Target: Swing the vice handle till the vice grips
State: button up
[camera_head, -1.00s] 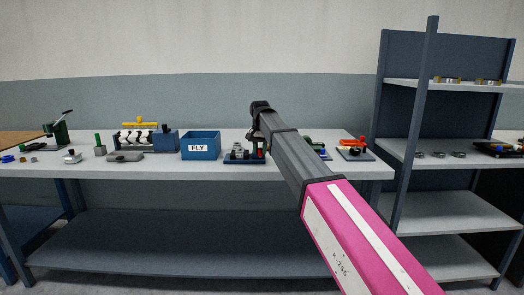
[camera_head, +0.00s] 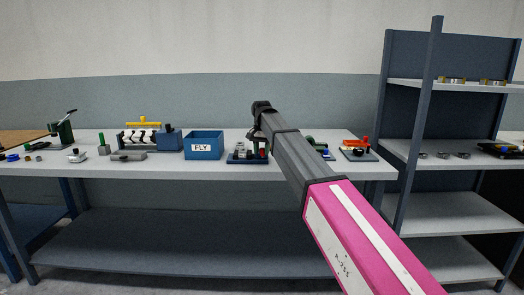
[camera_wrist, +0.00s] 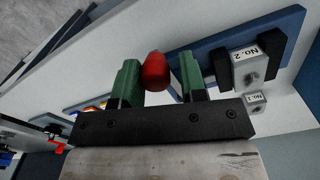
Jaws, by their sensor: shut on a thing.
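My gripper shows in the wrist view (camera_wrist: 158,80) as two green fingers, shut on a red knob (camera_wrist: 155,68). I take this to be the end of the vice handle; the rest of the handle is hidden. In the head view the red knob (camera_head: 262,153) is at the right end of a dark blue fixture (camera_head: 240,160) on the bench, below my arm. In the wrist view the blue base (camera_wrist: 215,42) carries black jaw-like posts and a grey block marked No. 2 (camera_wrist: 246,60). I cannot tell whether the jaws touch that block.
A second block marked No. 1 (camera_wrist: 256,102) lies beside the base. A blue box labelled FLY (camera_head: 204,151) stands just left of the fixture on the bench (camera_head: 200,172). An orange-topped device (camera_head: 357,148) is to the right. A shelf rack (camera_head: 440,205) stands at the right.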

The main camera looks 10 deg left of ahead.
jog(key=shift+s+a, duration=0.1)
jog(key=shift+a, duration=0.15)
jog(key=o, duration=0.5)
jog(key=shift+o, duration=0.2)
notch_tip(320, 180, up, 12)
jog(key=shift+r, duration=0.2)
dwell(1.3)
dwell(0.4)
notch_tip(320, 180, up, 11)
jog(key=shift+f, duration=0.15)
dwell(0.4)
